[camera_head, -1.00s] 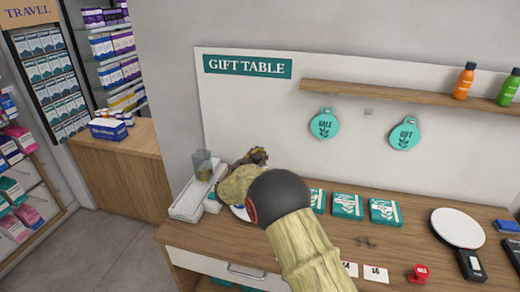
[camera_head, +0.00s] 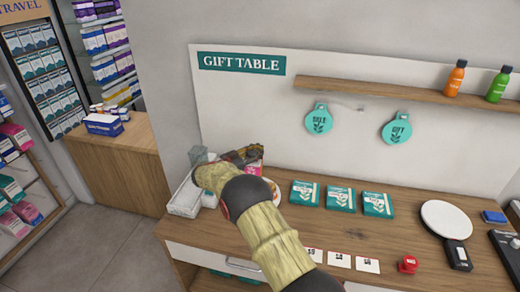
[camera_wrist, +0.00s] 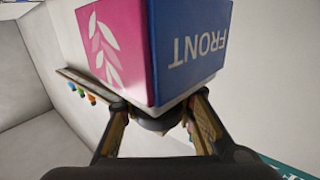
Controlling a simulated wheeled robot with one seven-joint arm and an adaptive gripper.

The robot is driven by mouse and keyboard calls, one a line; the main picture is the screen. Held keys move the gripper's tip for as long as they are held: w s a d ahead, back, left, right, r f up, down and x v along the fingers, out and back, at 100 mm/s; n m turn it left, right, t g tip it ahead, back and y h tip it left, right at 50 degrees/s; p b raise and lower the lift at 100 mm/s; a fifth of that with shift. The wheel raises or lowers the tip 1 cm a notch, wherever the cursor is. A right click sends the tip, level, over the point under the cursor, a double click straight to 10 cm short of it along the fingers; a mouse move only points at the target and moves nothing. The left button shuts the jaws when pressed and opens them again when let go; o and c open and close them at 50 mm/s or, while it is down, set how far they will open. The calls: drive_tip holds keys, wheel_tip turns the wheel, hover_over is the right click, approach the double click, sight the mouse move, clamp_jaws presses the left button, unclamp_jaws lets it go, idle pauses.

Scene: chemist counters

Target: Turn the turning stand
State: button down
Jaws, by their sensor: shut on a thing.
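The turning stand (camera_wrist: 190,50) fills the top of the wrist view. It shows a pink face with a pale leaf print and a blue face lettered FRONT, upside down in this view. My gripper (camera_wrist: 157,112) has one finger on each side of a dark rounded part by the box's edge and is shut on the stand. In the head view my gripper (camera_head: 246,155) is at the left end of the gift table (camera_head: 400,250). My arm hides most of the stand there; only small coloured parts show beside the gripper.
A white tray (camera_head: 184,199) and a clear cup (camera_head: 198,155) stand left of my arm. Several teal boxes (camera_head: 340,199), white cards, a red stamp (camera_head: 408,264) and a round white mirror-like disc (camera_head: 447,220) lie to the right. A shelf (camera_head: 380,88) runs above.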

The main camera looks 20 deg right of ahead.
drive_tip(key=shift+s+d+m+g+h, duration=0.15)
drive_tip(key=shift+s+m+g+h, duration=0.2)
drive_tip(key=shift+m+g, duration=0.5)
drive_tip(key=shift+n, duration=0.25)
drive_tip(key=c, duration=1.4)
unclamp_jaws()
drive_tip(key=v, duration=1.2)
drive_tip(key=shift+w, duration=0.1)
